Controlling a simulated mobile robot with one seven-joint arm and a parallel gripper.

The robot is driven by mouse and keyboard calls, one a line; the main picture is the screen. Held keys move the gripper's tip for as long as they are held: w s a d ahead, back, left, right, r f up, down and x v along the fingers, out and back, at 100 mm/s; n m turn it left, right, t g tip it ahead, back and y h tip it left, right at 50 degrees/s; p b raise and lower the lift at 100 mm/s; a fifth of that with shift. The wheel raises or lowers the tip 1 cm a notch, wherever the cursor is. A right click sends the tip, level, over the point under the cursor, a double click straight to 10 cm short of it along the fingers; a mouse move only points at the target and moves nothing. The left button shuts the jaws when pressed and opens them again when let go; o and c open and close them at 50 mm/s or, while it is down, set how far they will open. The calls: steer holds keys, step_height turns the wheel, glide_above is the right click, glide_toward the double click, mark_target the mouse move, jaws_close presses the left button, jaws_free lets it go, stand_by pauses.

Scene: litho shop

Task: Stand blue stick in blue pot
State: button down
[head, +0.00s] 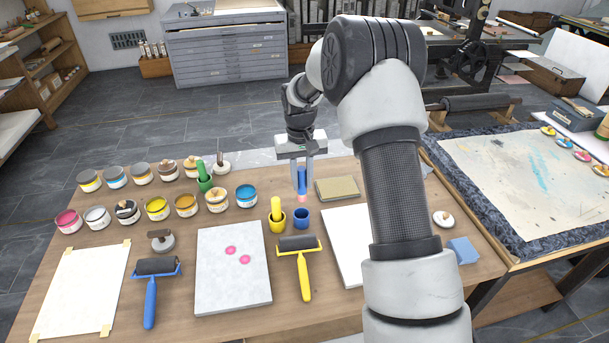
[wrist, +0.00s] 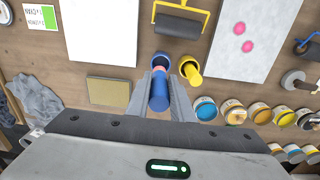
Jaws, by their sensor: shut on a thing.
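My gripper (head: 302,182) is shut on the blue stick (head: 302,177), which hangs roughly upright between the fingers with a pinkish lower end. The blue pot (head: 301,218) stands on the table just below the stick in the head view, and a small gap shows between stick and rim. In the wrist view the blue stick (wrist: 159,97) sits between the two fingers, and the blue pot (wrist: 160,62) shows just beyond its tip, partly hidden by it. I cannot tell whether the stick is exactly centred over the pot.
A yellow pot (head: 277,222) with a yellow stick stands close left of the blue pot. A yellow roller (head: 302,265) lies in front. An olive block (head: 337,189) is to the right. Several ink tins and a green pot (head: 205,185) with a green stick stand left.

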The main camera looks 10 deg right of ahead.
mark_target(302, 200)
steer(key=shift+w+f, duration=0.4)
steer(key=shift+f, duration=0.2)
steer(key=shift+f+b, duration=2.65)
steer(key=shift+f, duration=1.75)
steer(key=c, duration=1.5)
jaws_free()
steer(key=shift+r, duration=0.1)
step_height(302, 200, up, 17)
steer(key=shift+r+p, duration=0.15)
steer(key=shift+p, duration=0.5)
